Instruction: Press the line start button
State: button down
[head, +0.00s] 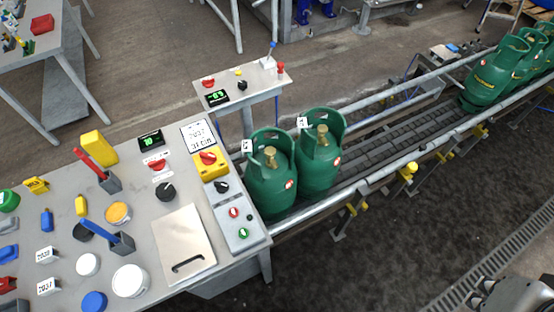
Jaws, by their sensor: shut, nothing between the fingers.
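A grey control box (236,221) lies at the right edge of the near table. It carries a green button (243,233) at its near end, a red button (233,212) just beyond it, and a black knob (222,187) farther up. The writing on the box is too small to read. My gripper (477,293) shows partly at the bottom right corner, dark grey, shut and empty. It is far to the right of the box and touches nothing visible. Part of it is cut off by the picture edge.
Green gas cylinders (271,186) stand on the conveyor (400,133) right beside the box. A small panel table (243,85) stands behind. Floor between gripper and table is clear.

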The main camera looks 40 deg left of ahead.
aim_at(244, 233)
jog(key=i+j+u, duration=0.1)
jog(key=i+u, duration=0.35)
jog(key=i, duration=0.15)
jog(key=i+l+u, duration=0.1)
jog(key=i+u, duration=0.35)
jog(key=i, duration=0.2)
jog(key=z, duration=7.65)
jog(key=k, duration=0.15)
jog(key=i, duration=0.15)
